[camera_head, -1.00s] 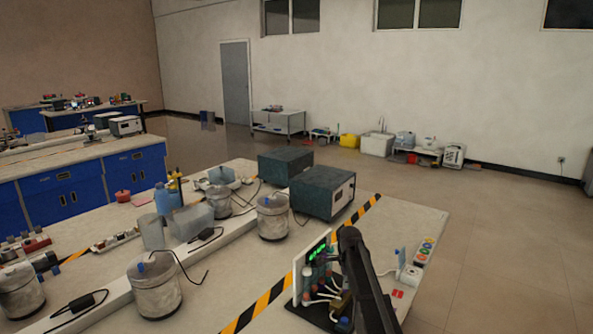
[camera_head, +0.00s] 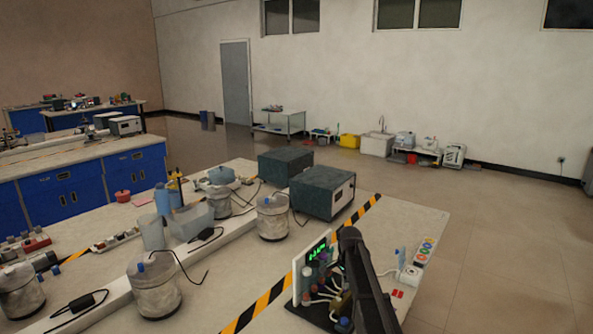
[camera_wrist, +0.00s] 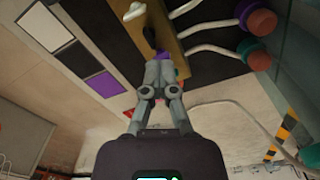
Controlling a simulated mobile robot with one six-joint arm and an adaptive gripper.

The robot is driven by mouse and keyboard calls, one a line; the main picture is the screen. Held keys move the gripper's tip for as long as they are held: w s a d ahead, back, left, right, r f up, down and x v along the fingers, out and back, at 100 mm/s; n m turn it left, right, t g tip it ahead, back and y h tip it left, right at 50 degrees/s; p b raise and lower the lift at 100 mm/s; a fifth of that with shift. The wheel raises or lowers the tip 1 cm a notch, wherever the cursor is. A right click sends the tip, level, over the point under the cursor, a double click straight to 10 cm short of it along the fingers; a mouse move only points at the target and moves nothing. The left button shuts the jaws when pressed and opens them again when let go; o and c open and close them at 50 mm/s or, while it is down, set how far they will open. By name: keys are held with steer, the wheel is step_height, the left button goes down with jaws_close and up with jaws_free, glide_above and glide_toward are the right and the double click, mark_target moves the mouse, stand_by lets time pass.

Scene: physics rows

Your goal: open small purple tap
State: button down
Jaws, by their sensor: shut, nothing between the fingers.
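In the wrist view my gripper (camera_wrist: 158,66) is shut and empty, its fingertips over a brown block on a black base. A small purple piece (camera_wrist: 162,54) shows right at the fingertips, mostly hidden by them; it looks like the small purple tap, but I cannot tell whether they touch. A white tap handle (camera_wrist: 133,11) stands on the same brown block (camera_wrist: 182,44), farther up. In the head view the apparatus with its green display (camera_head: 317,250) is at the bench's front, partly behind my arm; the gripper itself is hidden there.
A purple square (camera_wrist: 106,84) lies flat at left.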

mark_target(345, 292)
steer(key=shift+n, duration=0.4)
steer(key=n, duration=0.2)
steer(key=shift+n, duration=2.2)
steer(key=c, duration=1.1)
jaws_free()
steer(key=shift+c, duration=0.2)
steer(key=shift+r+p, duration=3.55)
steer(key=shift+s, duration=0.1)
